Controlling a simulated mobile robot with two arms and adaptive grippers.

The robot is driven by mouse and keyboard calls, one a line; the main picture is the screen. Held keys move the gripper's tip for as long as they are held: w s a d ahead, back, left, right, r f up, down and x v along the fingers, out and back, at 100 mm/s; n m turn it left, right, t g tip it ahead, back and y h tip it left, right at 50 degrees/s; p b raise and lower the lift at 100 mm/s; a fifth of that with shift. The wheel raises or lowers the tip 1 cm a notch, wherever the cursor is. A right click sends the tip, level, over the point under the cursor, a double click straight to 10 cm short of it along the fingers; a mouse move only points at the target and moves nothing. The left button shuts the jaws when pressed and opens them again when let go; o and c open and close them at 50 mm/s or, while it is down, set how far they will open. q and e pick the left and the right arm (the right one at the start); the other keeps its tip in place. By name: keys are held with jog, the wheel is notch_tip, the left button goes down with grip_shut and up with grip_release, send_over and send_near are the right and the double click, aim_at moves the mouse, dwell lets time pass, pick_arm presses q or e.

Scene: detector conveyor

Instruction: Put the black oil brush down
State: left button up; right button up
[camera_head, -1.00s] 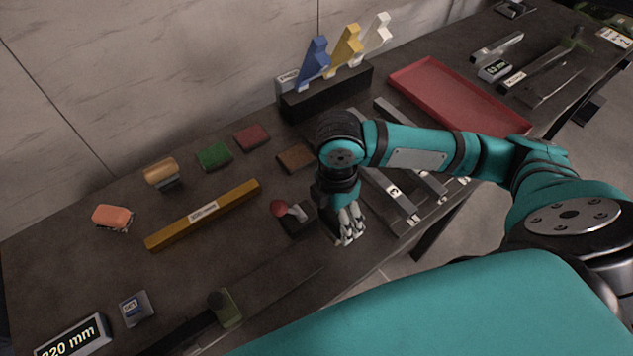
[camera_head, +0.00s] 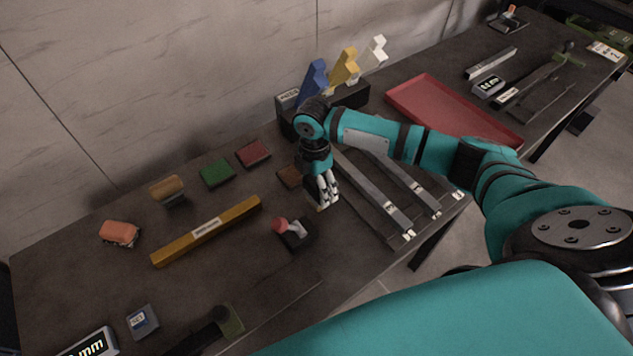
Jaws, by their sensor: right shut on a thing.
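My right gripper (camera_head: 323,190) hangs over the dark table, just right of the brown block and above the black block with the red-tipped lever. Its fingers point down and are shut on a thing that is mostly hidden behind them. Only a small dark piece with a pale tip shows at the fingertips; I take it to be the black oil brush. I cannot tell whether it touches the table. My left gripper is out of view.
The red-tipped lever block (camera_head: 293,232), brown block (camera_head: 289,176) and grey rails (camera_head: 374,193) lie close by. A yellow bar (camera_head: 207,230), green block (camera_head: 217,173), dark red block (camera_head: 253,154) and orange-topped brush (camera_head: 120,232) are left. A red tray (camera_head: 455,108) is right.

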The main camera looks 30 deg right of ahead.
jog(key=shift+f, duration=0.3)
jog(key=shift+f, duration=0.15)
jog(key=o, duration=0.9)
jog(key=shift+o, duration=0.2)
notch_tip(320, 180, up, 12)
jog(key=b, duration=0.2)
jog(key=shift+w+r, duration=0.2)
jog(key=shift+f, duration=0.1)
